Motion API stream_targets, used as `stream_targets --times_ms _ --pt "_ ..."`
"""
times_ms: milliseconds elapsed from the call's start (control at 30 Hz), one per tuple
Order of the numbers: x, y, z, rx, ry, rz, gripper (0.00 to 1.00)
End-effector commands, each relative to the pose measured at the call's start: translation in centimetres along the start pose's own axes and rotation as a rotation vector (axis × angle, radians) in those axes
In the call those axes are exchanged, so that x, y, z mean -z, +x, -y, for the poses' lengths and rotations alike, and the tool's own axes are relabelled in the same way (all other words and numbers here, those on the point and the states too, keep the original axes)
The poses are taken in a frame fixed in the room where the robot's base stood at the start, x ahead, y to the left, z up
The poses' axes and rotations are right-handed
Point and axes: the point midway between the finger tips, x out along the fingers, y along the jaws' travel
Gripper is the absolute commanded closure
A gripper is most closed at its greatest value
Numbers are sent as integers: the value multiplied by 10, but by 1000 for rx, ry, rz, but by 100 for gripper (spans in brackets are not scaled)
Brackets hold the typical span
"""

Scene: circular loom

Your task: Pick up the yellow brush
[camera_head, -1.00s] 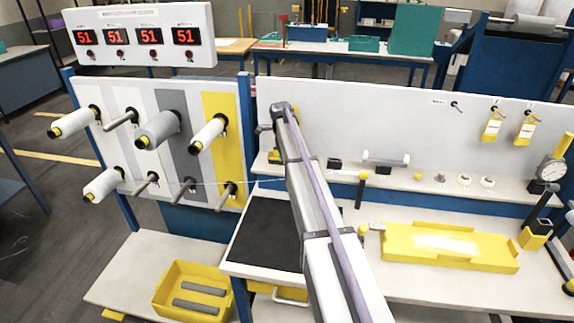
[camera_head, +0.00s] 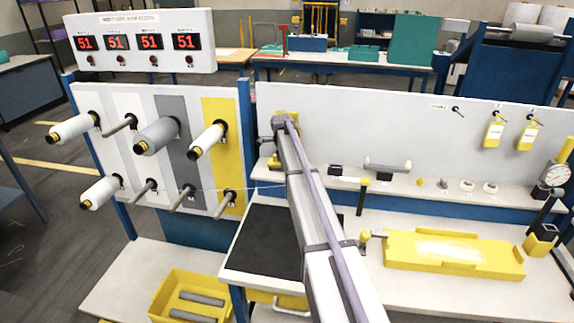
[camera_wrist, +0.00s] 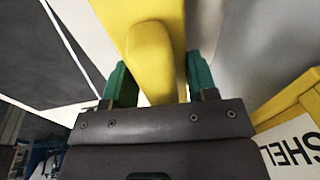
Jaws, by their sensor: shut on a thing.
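A yellow brush (camera_wrist: 150,55) fills the upper middle of the wrist view, wide at the top and narrowing toward me. My gripper (camera_wrist: 159,82) has its green fingers on either side of the narrow yellow part and is shut on it. The bristles are not visible. In the head view my arm reaches to the shelf at the back panel, and its links hide most of the gripper. Small yellow parts show by the arm's far end, but I cannot tell which belongs to the brush.
A white back panel (camera_head: 380,125) stands behind a narrow shelf with small parts. A yellow tray (camera_head: 455,252) lies on the bench at right. A black mat (camera_head: 265,242) is left of my arm. The spool rack (camera_head: 90,165) stands further left, with a thin thread stretching toward my arm.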

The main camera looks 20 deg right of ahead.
Motion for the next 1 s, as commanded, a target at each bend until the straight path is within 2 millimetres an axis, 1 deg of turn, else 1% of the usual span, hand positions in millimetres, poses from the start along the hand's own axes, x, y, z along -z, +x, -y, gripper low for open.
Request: stream_targets --times_ms 167,267,367,467,567,667,1000 --pt "0 -1 0 0 0 0 76" --pt "1 -6 1 0 0 0 75" --pt "2 -15 2 0 0 0 75" --pt "3 -30 4 0 0 0 75" --pt "5 -50 7 0 0 0 75" --pt "7 -75 11 0 0 0 75" --pt "16 -160 23 0 0 0 75"
